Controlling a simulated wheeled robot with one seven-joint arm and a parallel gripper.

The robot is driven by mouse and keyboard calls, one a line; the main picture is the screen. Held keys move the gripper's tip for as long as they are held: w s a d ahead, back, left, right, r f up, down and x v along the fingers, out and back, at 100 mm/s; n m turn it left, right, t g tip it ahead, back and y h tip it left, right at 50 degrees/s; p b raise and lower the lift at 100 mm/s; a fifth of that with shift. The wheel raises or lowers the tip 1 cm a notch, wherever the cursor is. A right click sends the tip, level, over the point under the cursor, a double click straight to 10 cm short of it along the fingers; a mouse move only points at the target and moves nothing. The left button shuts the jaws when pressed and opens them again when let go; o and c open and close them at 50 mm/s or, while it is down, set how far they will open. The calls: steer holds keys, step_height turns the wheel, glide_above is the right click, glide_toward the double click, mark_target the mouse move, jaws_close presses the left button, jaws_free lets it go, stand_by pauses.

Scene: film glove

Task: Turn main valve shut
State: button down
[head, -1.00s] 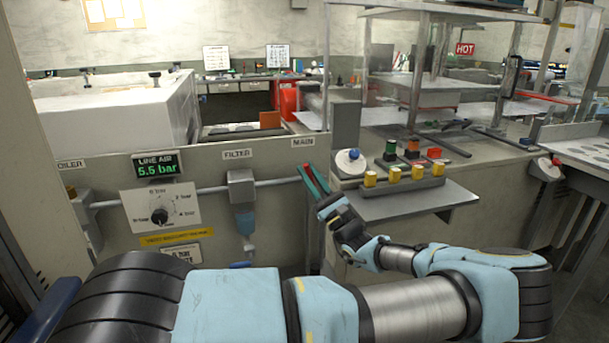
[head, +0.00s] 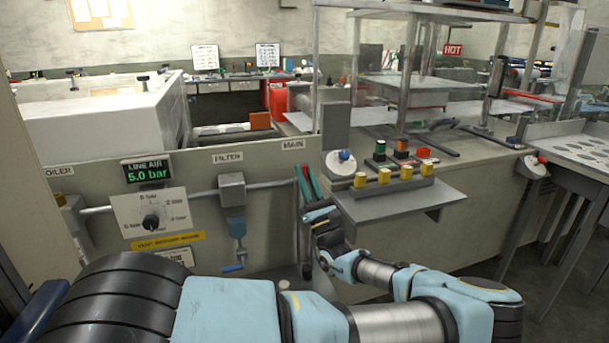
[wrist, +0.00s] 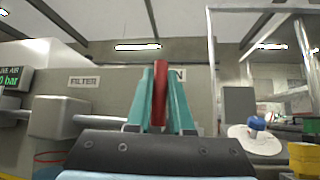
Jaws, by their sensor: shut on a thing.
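The main valve's red lever (head: 304,186) stands nearly upright under the MAIN label (head: 293,144) on the grey panel. My gripper (head: 308,180) has teal fingers at this lever. In the wrist view, the red lever (wrist: 159,92) is between the two teal fingers of my gripper (wrist: 161,98), which are shut on it. The fingers and my wrist hide the valve body and most of the pipe behind. The LINE AIR display (head: 147,171) reads 5.0 bar.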

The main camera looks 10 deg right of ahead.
steer(key=shift+f, duration=0.1)
steer(key=c, duration=0.8)
jaws_free()
steer(key=b+v, duration=0.4)
steer(key=v, duration=0.6)
steer(key=shift+s+d+f, duration=0.15)
steer(key=shift+s+f, duration=0.1)
steer(key=shift+f, duration=0.05)
